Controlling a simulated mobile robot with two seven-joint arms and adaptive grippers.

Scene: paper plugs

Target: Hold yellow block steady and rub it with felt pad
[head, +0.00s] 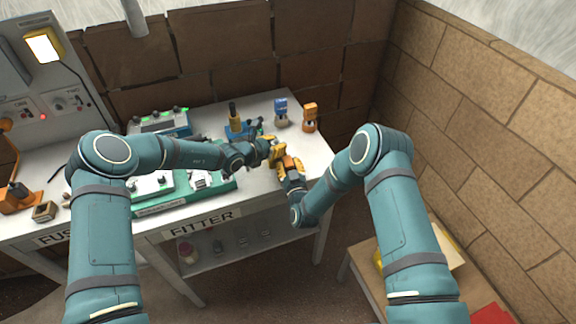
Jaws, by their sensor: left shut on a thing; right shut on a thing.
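A yellow block (273,145) is between my two grippers above the right part of the white bench. My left gripper (267,149) reaches it from the left and is shut on it. My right gripper (289,164) comes in from the lower right and is shut on a small orange-yellow thing right beside the block. I take that thing for the felt pad, but its felt face is hidden. The two held things look very close; I cannot tell whether they touch.
A blue-topped piece (281,111) and an orange-topped piece (310,116) stand behind the grippers. A blue holder with a yellow-and-black upright tool (235,120) stands to their left. A green tray (215,187) lies nearer the front. The bench's right corner is clear.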

